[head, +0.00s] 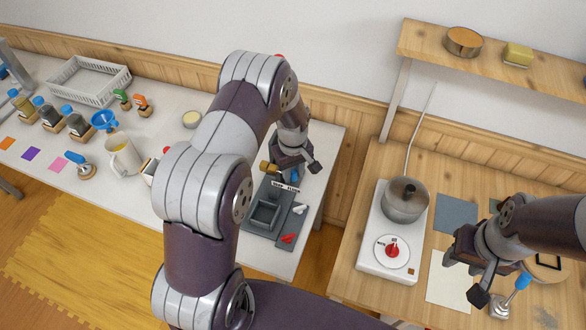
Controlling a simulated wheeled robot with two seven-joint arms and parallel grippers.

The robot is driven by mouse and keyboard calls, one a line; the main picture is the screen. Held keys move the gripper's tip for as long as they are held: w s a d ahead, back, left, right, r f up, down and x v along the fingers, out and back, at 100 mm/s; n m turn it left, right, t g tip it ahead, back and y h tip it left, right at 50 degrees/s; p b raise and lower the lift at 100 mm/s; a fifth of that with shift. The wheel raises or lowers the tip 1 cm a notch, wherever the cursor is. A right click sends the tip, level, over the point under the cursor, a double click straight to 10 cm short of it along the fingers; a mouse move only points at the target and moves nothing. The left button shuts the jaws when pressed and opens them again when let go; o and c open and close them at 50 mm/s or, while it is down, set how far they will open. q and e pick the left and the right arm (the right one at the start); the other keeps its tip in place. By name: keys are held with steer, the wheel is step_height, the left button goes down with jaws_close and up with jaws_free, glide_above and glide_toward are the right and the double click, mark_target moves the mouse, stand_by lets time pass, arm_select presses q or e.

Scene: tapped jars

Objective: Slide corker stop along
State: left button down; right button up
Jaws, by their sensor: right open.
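The corker (248,222) is a dark grey base with a raised square frame, near the right end of the white table. A small label (285,187) is at its back; its lettering is too small to read surely. Small blue and wood-coloured parts show beside my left gripper (292,172), which is over the corker's back end. I cannot tell which part is the stop, or whether the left jaws touch anything. My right gripper (464,277) is open and empty over the wooden table, left of a blue-handled tool (516,288).
A hot plate (372,265) with a steel pot (405,203) stands left of my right gripper. Jars, a blue funnel (104,120), a white jug (124,155) and a white crate (90,80) are on the left. My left arm hides the white table's middle.

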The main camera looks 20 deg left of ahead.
arm_select(q)
steer(key=d, duration=0.2)
steer(key=shift+w+d+r, duration=0.15)
steer(key=shift+w+d, duration=0.15)
steer(key=c, duration=1)
jaws_free()
steer(key=shift+o, duration=0.2)
steer(key=shift+w, duration=0.1)
step_height(320, 180, up, 12)
steer(key=b, duration=0.3)
steer(key=shift+r, duration=0.2)
